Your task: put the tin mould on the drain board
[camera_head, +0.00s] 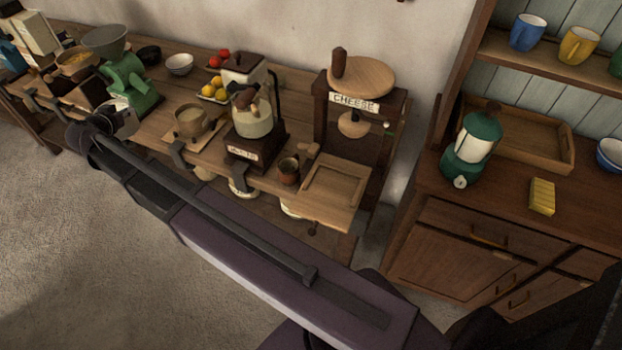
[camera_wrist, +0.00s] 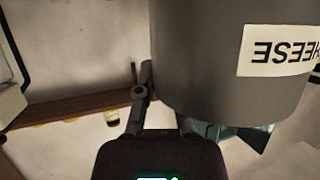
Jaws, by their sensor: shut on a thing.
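The tin mould is a grey cylinder with a white CHEESE label; it fills the upper right of the wrist view (camera_wrist: 205,70), its lettering upside down there. My gripper (camera_wrist: 163,112) is shut on its wall. One finger shows at the mould's left edge; the other is mostly hidden. In the head view the mould (camera_head: 122,119) is small, at the far end of my arm, with my gripper (camera_head: 103,124) beside it at the left. A square wooden board with a raised rim (camera_head: 335,192), apparently the drain board, lies at the right end of the long bench.
The wooden press (camera_head: 362,78) labelled CHEESE stands behind the board.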

